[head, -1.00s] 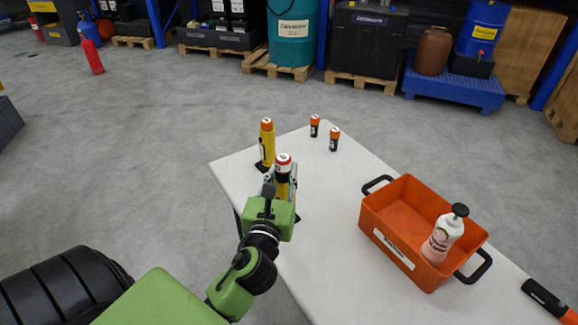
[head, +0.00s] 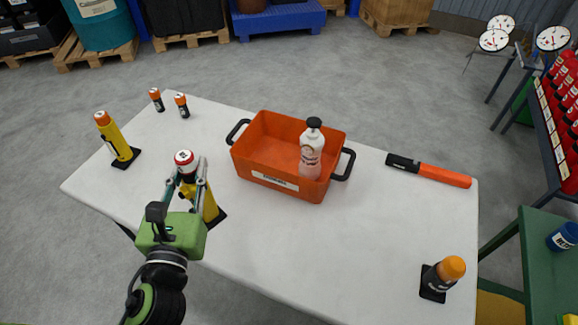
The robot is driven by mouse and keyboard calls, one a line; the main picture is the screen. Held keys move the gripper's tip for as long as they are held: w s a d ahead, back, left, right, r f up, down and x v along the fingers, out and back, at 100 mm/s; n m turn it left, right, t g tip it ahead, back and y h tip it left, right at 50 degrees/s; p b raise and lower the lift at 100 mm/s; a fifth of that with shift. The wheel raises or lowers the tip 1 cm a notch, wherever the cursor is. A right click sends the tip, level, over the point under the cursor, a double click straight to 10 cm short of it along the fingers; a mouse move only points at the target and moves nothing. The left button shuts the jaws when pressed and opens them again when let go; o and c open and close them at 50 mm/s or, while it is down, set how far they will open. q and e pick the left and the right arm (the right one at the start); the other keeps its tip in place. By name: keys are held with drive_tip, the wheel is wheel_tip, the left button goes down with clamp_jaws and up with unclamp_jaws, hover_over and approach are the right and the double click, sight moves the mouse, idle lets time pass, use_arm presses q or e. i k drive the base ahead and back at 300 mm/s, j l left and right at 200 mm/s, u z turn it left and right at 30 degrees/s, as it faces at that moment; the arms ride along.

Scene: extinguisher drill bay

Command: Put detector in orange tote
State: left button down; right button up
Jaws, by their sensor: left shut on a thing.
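The orange tote (head: 262,181) stands on the white table, with black handles at both ends and a pale label in front. A white bottle with a black cap (head: 311,153) stands inside its right part. My left gripper (head: 188,182) is shut on a yellow device with a red and white top (head: 209,204), left of the tote. Its black base appears to be on the table; the fingers hide part of its body. A similar yellow device with an orange top (head: 112,136) stands apart on a black base at the far left. I cannot tell which is the detector.
Two small orange-topped black cylinders (head: 182,106) stand at the table's back left. An orange and black baton (head: 430,171) lies at the right. A dark orange-topped cylinder (head: 444,275) stands at the front right. The table (head: 330,245) is clear before the tote.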

sight(270, 160)
drive_tip(key=z, duration=1.05)
drive_tip(key=i+j+z, duration=0.1)
drive_tip(key=j, duration=0.85)
drive_tip(key=j+z, duration=0.15)
drive_tip(key=j, duration=0.75)
